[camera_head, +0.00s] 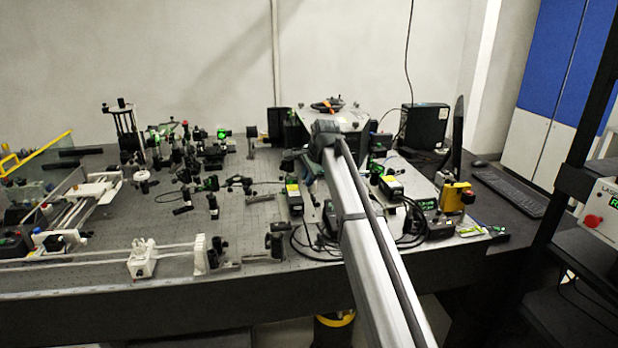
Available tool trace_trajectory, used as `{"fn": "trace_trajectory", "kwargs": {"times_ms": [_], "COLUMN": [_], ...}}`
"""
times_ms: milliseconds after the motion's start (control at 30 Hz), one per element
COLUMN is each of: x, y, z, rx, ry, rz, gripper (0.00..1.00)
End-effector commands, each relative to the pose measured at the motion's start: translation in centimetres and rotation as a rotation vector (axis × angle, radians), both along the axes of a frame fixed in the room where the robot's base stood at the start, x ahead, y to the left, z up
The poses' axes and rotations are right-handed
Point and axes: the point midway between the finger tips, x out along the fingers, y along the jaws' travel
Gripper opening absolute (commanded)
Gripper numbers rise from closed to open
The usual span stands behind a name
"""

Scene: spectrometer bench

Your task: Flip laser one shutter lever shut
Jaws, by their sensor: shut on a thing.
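My arm reaches from the lower right over the bench, and its dark far joint is near the middle of the view. My gripper is not visible; the arm hides the spot beyond and below that joint. Two black laser-like boxes with light labels stand on either side of my arm, one to its left (294,195) and one to its right (390,187). I cannot read which is laser one. The shutter lever is too small or hidden, so its position cannot be told.
The dark optical table (130,322) carries many small mounts on its left half. Black cables loop beside my arm. A yellow device (456,197), a monitor (457,137) and a keyboard (508,192) stand at the right. A rack with a red button (592,221) is at far right.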

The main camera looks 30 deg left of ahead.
Motion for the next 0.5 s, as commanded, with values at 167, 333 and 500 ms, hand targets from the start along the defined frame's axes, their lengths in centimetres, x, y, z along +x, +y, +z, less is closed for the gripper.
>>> {"fn": "trace_trajectory", "kwargs": {"times_ms": [167, 333, 500], "x": [-0.2, -0.6, -1.0], "y": [0.2, 0.6, 1.1], "z": [0.3, 0.7, 1.1], "rx": [-0.042, -0.121, -0.229], "ry": [-0.042, -0.123, -0.231], "rz": [0.001, 0.001, 0.002], "gripper": [0.0, 0.0, 0.0]}}
